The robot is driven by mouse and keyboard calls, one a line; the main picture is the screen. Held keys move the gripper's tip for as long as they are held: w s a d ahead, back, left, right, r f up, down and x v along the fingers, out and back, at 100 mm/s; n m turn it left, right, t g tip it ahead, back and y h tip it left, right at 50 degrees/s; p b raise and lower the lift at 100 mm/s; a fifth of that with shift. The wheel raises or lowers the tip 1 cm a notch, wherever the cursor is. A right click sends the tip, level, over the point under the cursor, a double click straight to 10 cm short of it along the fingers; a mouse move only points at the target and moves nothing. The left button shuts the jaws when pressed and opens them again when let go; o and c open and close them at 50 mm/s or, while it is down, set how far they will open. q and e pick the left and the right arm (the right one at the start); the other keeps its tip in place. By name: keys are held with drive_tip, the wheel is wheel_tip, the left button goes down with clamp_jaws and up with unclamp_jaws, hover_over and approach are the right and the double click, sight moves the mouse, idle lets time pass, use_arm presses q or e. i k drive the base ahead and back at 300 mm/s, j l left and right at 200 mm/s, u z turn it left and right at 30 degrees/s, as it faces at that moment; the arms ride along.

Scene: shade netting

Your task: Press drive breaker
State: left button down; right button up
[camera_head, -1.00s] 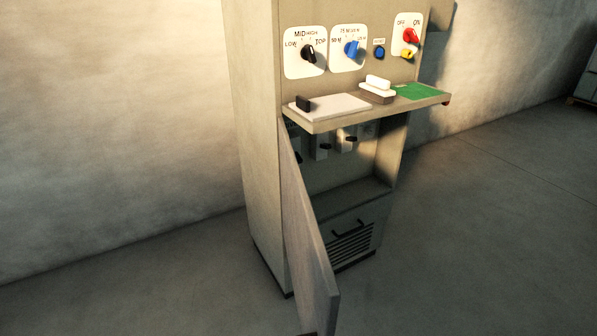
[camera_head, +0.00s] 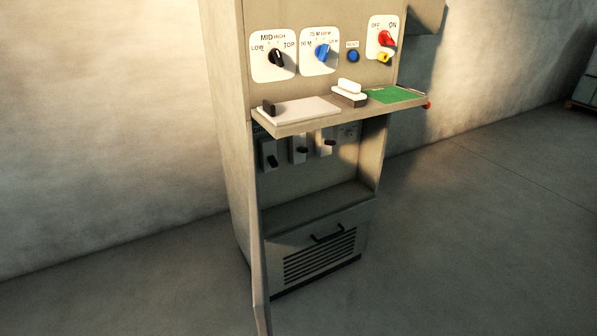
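The breakers sit on the back panel inside the open cabinet, below the shelf. I see a left breaker (camera_head: 269,156), a middle breaker (camera_head: 299,148) and a right breaker (camera_head: 326,143), each a pale plate with a black lever. The left lever points lower than the other two. I cannot read which one is the drive breaker. The cabinet door (camera_head: 259,230) hangs open at the left side, seen nearly edge-on. Neither of my grippers is in view.
A shelf (camera_head: 290,126) juts out above the breakers, bearing a white board, a white-handled block (camera_head: 349,91) and a green sheet (camera_head: 394,95). Above are a black knob (camera_head: 277,58), blue knob (camera_head: 322,53), blue button (camera_head: 352,56) and red switch (camera_head: 386,39). Floor around is clear.

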sight(274, 163)
drive_tip(key=i+l, duration=0.3)
drive_tip(key=l, duration=0.15)
drive_tip(key=i+l, duration=0.3)
drive_tip(key=l, duration=0.15)
drive_tip(key=i+l, duration=0.3)
drive_tip(key=l, duration=0.15)
